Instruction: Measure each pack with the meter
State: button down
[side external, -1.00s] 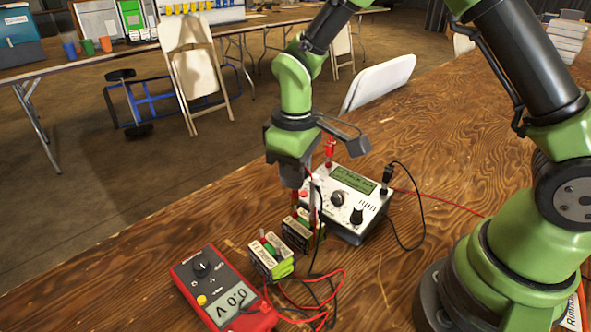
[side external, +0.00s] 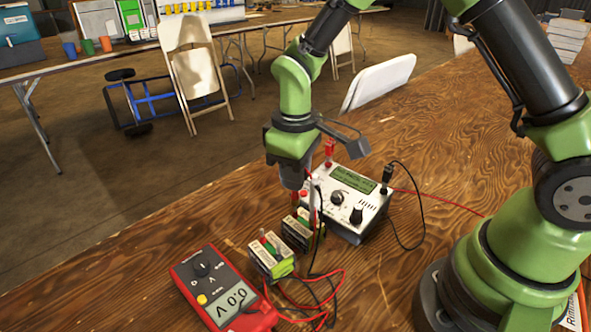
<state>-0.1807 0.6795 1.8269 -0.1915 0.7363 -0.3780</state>
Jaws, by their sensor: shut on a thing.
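The red meter (side external: 222,291) lies on the wooden table at the front, its display reading 0.0 V. Two small packs stand side by side behind it: the nearer pack (side external: 271,259) with green sides and the farther pack (side external: 301,234) close to the charger. A red piece stands up at the nearer pack's top. My gripper (side external: 305,191) is above the farther pack, beside the charger's left edge. It is shut on a slim probe that points down towards that pack. Whether its tip touches the pack I cannot tell. The fingertips are partly hidden.
The white charger (side external: 350,203) with a green display and knobs stands right behind the packs, with red and black plugs on top. Red and black leads (side external: 318,290) lie looped right of the meter.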

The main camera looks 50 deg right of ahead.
jog(key=shift+f, duration=0.75)
dwell(0.8)
jog(key=c, duration=0.7)
grip_release()
jog(key=shift+r, duration=3.75)
